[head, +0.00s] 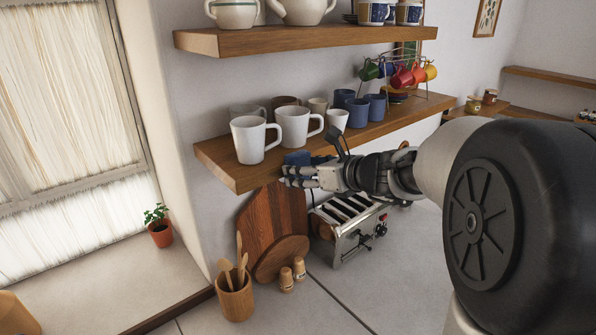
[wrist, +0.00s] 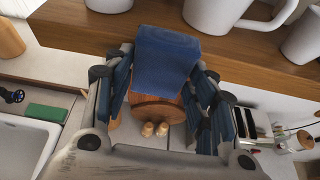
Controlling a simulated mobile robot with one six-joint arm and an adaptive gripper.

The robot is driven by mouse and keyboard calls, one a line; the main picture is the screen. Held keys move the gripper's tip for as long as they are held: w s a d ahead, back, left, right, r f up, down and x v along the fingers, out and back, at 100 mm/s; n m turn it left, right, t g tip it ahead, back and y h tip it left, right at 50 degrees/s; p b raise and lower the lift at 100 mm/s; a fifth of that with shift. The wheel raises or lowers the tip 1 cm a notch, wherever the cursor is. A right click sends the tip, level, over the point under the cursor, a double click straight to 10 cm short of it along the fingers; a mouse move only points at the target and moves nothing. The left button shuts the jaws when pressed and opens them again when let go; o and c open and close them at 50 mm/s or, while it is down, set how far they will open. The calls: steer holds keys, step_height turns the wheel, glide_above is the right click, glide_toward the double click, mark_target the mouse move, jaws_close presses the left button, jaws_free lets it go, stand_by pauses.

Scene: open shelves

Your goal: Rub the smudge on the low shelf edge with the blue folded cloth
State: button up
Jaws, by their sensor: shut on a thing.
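The blue folded cloth (head: 297,157) is held between the fingers of my gripper (head: 296,176), at the front edge of the low shelf (head: 226,172). In the wrist view the cloth (wrist: 166,60) stands out between the two fingers of my gripper (wrist: 154,76), with its far end over the wooden shelf edge (wrist: 75,28). Whether it touches the wood I cannot tell. I cannot make out the smudge in either view; cloth and fingers hide part of the edge.
White mugs (head: 293,126) stand on the low shelf close behind the cloth, with blue mugs (head: 357,110) farther right. An upper shelf (head: 290,38) hangs above. Below are a toaster (head: 347,226), a round wooden board (head: 280,257) and a utensil pot (head: 235,297).

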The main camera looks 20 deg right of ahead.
steer(key=shift+s+a+b, duration=0.35)
steer(key=shift+s+a, duration=0.15)
steer(key=shift+a, duration=0.75)
steer(key=shift+s+a+b, duration=0.4)
steer(key=shift+s+a, duration=0.1)
steer(key=shift+a, duration=0.7)
steer(key=shift+s+a+b, duration=0.35)
steer(key=shift+s+a, duration=0.15)
steer(key=shift+a, duration=0.75)
steer(key=shift+s+d, duration=0.3)
steer(key=shift+s, duration=0.1)
steer(key=shift+s+d, duration=0.3)
steer(key=shift+s, duration=0.5)
steer(key=shift+s+d, duration=0.35)
steer(key=shift+s, duration=0.4)
steer(key=shift+s+d, duration=0.3)
steer(key=shift+s, duration=0.5)
steer(key=s, duration=0.1)
steer(key=s+d, duration=0.1)
steer(key=shift+s, duration=0.35)
